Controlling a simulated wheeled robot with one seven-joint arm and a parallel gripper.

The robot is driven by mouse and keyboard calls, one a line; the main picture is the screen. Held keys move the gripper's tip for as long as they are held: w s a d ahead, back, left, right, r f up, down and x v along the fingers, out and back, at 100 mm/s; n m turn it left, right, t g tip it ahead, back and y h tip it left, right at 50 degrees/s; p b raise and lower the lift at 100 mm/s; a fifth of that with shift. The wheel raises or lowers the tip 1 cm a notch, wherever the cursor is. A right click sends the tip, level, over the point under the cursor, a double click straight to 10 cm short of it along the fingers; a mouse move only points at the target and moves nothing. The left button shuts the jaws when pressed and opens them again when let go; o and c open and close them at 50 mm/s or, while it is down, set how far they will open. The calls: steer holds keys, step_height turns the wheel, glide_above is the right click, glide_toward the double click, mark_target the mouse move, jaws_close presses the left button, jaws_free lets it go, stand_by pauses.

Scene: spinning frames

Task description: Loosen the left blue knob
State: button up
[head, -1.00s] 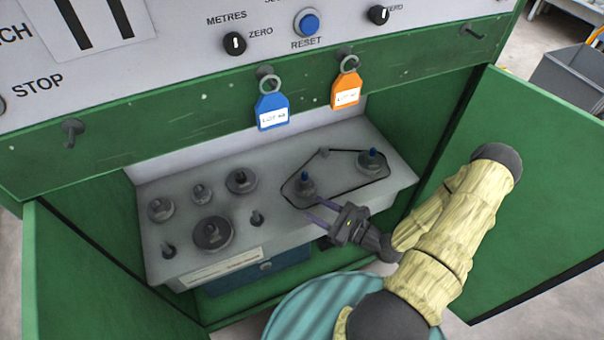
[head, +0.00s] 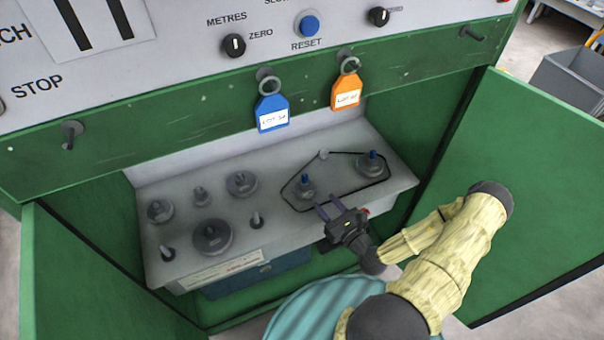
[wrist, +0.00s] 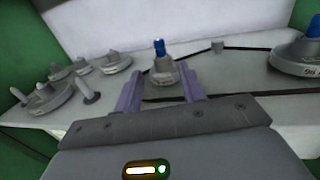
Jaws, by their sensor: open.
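The left blue knob (head: 305,182) is a small blue peg on top of a grey round base on the machine's grey shelf. In the wrist view the blue knob (wrist: 159,47) stands upright just beyond my fingertips, roughly centred between them. My gripper (head: 328,204) is open and empty, in front of the knob and slightly to its right in the head view. Its two purple-grey fingers (wrist: 161,88) point toward the knob's base. I cannot tell whether they touch it. A second blue knob (head: 373,155) stands to the right; part of it shows at the wrist view's right edge (wrist: 312,27).
A black belt line (head: 335,200) loops around both blue-knob bases and a small peg (head: 323,154). Several grey dials (head: 212,237) and pegs sit on the shelf's left. Green doors (head: 540,180) stand open at both sides. Blue (head: 272,112) and orange (head: 346,92) tags hang above.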

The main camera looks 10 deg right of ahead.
mark_target(307, 180)
steer(key=p+x, duration=0.1)
steer(key=x, duration=1.3)
steer(key=shift+a, duration=0.1)
jaws_close()
